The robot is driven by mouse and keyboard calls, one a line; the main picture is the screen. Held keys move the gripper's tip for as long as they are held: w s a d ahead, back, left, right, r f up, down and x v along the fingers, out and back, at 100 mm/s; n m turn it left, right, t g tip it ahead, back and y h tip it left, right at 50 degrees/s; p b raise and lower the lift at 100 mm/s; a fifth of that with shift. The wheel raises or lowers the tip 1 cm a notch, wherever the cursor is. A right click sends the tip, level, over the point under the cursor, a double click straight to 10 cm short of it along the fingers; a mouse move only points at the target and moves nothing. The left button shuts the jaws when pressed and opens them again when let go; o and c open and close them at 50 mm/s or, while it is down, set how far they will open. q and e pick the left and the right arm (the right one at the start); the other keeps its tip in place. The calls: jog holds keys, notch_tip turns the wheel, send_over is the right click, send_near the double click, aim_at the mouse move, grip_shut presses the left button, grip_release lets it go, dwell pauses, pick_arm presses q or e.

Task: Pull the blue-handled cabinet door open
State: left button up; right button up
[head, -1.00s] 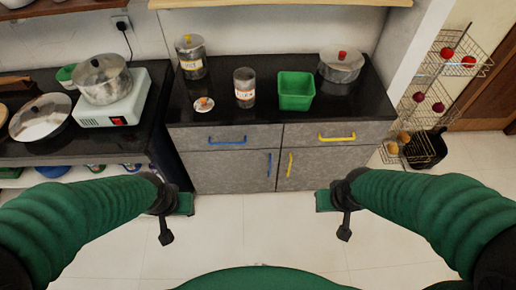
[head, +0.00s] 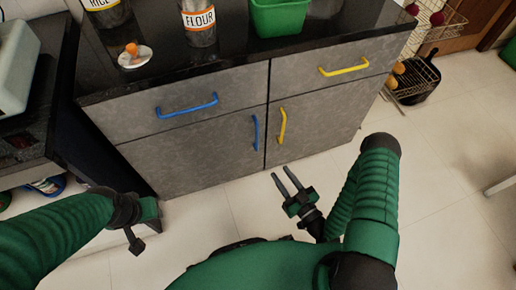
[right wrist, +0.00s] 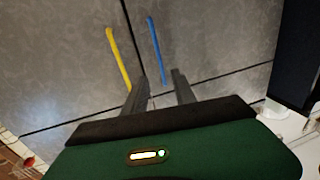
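The cabinet door with the blue vertical handle (head: 255,132) is the lower left door (head: 190,155), and it is shut. In the right wrist view the blue handle (right wrist: 155,48) stands beyond the fingers. My right gripper (head: 282,178) is open and empty, in front of and below the handles, apart from the door. In the right wrist view its two fingers (right wrist: 158,90) are spread, with nothing between them. My left gripper (head: 138,225) is at the lower left, away from the cabinet; whether it is open cannot be told.
A yellow vertical handle (head: 282,125) is just right of the blue one. The drawers above have a blue handle (head: 187,106) and a yellow handle (head: 344,68). Pale floor is clear in front.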

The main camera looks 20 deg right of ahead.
jog(key=b+x, duration=0.5)
jog(key=x, duration=1)
jog(key=shift+w, duration=0.45)
grip_shut()
dwell(0.3)
